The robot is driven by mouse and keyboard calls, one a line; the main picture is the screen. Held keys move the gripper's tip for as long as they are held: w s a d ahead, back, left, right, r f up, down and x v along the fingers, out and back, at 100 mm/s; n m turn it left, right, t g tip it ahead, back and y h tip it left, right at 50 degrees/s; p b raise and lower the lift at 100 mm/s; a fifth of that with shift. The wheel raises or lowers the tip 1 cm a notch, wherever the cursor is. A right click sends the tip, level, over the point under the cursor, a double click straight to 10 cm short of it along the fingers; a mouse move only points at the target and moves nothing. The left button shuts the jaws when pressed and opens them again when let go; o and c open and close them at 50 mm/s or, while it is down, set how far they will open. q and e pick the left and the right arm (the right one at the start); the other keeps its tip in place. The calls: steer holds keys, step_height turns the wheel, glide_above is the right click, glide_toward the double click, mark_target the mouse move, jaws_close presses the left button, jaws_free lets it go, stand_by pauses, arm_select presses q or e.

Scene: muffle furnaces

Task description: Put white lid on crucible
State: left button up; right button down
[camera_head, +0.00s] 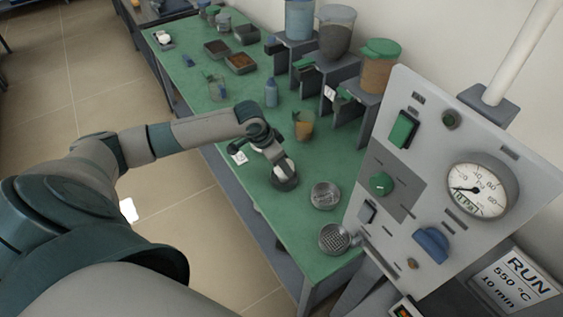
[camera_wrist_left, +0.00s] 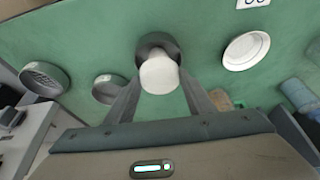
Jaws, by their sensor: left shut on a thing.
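My left gripper (camera_head: 282,165) points down over the front part of the green bench. It is shut on a small white rounded piece (camera_wrist_left: 159,76), which shows between the fingers in the left wrist view. I cannot tell from its shape whether this is the lid or the crucible. A dark round dish (camera_wrist_left: 153,42) is right below or behind it; the dish also shows in the head view (camera_head: 285,184).
Two round metal dishes (camera_head: 325,195) (camera_head: 335,238) stand toward the bench's near end. A beaker with orange contents (camera_head: 303,126) and a blue bottle (camera_head: 271,93) stand beyond the gripper. The grey control panel (camera_head: 440,180) rises at the right.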

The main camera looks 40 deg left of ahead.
arm_select(q)
steer(key=shift+f, duration=0.55)
steer(key=shift+f, duration=0.4)
stand_by(0.8)
steer(key=o, duration=1.6)
steer(key=shift+r+p, duration=0.15)
steer(key=shift+p, duration=0.25)
steer(key=shift+r+p, duration=1.5)
steer(key=shift+p, duration=0.15)
steer(key=shift+r+p, duration=1.9)
steer(key=shift+p, duration=0.15)
